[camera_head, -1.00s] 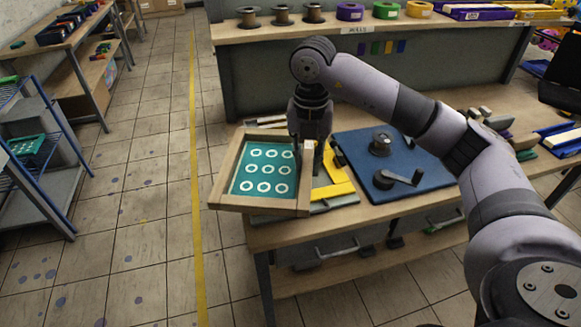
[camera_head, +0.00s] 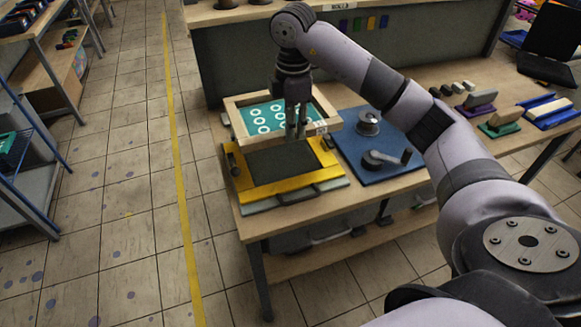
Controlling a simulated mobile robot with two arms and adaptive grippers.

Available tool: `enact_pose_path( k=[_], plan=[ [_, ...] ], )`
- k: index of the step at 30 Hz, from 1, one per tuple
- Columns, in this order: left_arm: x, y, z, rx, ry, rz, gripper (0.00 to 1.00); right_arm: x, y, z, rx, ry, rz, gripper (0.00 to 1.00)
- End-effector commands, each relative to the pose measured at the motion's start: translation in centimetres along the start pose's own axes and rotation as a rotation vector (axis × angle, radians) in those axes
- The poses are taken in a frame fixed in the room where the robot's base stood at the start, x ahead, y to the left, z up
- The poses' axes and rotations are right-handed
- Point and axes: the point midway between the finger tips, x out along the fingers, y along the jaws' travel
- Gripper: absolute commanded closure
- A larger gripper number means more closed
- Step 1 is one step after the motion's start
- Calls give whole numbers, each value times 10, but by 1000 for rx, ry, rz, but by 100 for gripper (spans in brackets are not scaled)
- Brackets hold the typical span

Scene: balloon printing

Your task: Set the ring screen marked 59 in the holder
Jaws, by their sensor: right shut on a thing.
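The ring screen is a wooden frame (camera_head: 234,119) with a teal mesh (camera_head: 277,107) that carries white rings. A small white label (camera_head: 320,127) sits at its near right corner; its number is too small to read. My right gripper (camera_head: 295,132) is shut on the frame's near side and holds the screen tilted above the back of the holder. The holder (camera_head: 262,193) is a yellow frame around a dark plate (camera_head: 281,163) on the table's left end. The gripper hides part of the mesh. My left gripper is not in view.
A blue board (camera_head: 349,153) with a reel (camera_head: 368,122) and a crank (camera_head: 388,159) stands close right of the holder. Squeegees and blocks (camera_head: 500,119) lie farther right. A shelf bench borders the back. Open floor lies left.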

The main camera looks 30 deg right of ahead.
Motion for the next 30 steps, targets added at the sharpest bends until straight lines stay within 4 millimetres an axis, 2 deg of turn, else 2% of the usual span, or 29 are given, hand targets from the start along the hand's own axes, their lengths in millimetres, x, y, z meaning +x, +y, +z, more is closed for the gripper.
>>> enact_pose_path(
  k=[1, 3, 10, 17, 24, 30],
  plan=[
    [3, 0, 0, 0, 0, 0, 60, 15, -1, -2, -2, 3, -5, 100],
    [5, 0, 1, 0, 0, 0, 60, 31, -1, -1, -1, 3, -4, 100],
    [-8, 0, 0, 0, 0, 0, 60, 80, -1, 0, 0, -1, -2, 100],
    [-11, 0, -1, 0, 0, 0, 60, 102, 0, 0, -1, 0, 1, 100],
    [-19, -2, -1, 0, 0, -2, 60, 136, 0, 0, -1, 1, 0, 100],
    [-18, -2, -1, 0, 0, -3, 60, 142, 0, 0, -2, 0, 3, 100]
  ],
)
